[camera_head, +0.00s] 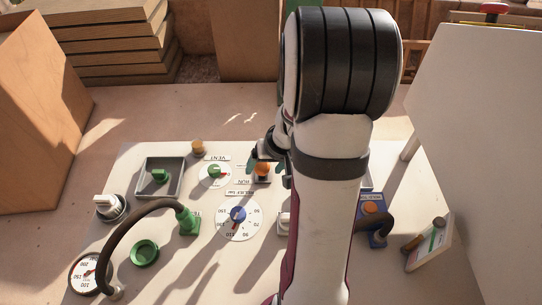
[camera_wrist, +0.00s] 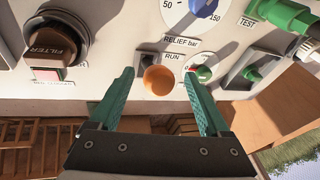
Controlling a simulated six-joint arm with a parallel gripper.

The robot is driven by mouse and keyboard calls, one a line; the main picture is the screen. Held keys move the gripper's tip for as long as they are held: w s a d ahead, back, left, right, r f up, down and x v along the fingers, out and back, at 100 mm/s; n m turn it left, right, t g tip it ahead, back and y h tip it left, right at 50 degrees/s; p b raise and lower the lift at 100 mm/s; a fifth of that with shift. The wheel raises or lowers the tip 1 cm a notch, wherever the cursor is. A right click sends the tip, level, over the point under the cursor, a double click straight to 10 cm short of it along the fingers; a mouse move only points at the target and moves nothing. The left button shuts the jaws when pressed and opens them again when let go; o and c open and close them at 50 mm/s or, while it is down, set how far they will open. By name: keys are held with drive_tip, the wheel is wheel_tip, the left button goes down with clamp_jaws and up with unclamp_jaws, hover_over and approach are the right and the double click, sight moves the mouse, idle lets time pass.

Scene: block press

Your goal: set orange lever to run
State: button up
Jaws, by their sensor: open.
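The orange lever (camera_head: 262,169) stands on the white panel, just right of the RUN label (camera_head: 243,182) in the head view. In the wrist view its round orange knob (camera_wrist: 159,81) is seen nearly end-on, beside the RUN label (camera_wrist: 172,57). Which setting it is at I cannot tell. My gripper (camera_wrist: 162,73) has green fingers, spread wide and empty, one on each side of the knob with gaps between. In the head view my gripper (camera_head: 266,163) is at the lever, partly hidden by my arm.
A green vent knob (camera_wrist: 203,73) sits close to the right finger in the wrist view. A large white board (camera_head: 478,110) stands at right.

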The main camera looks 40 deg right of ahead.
drive_tip(key=v, duration=1.4)
drive_tip(key=a+n+g+y, duration=0.1)
drive_tip(key=a+g+y, duration=0.1)
drive_tip(key=a, duration=1.1)
drive_tip(key=s+a+f+g, duration=0.1)
drive_tip(key=s+a+g, duration=0.1)
drive_tip(key=s+a, duration=0.8)
drive_tip(key=shift+s+a+n, duration=0.4)
drive_tip(key=shift+a, duration=0.3)
drive_tip(key=shift+f, duration=0.15)
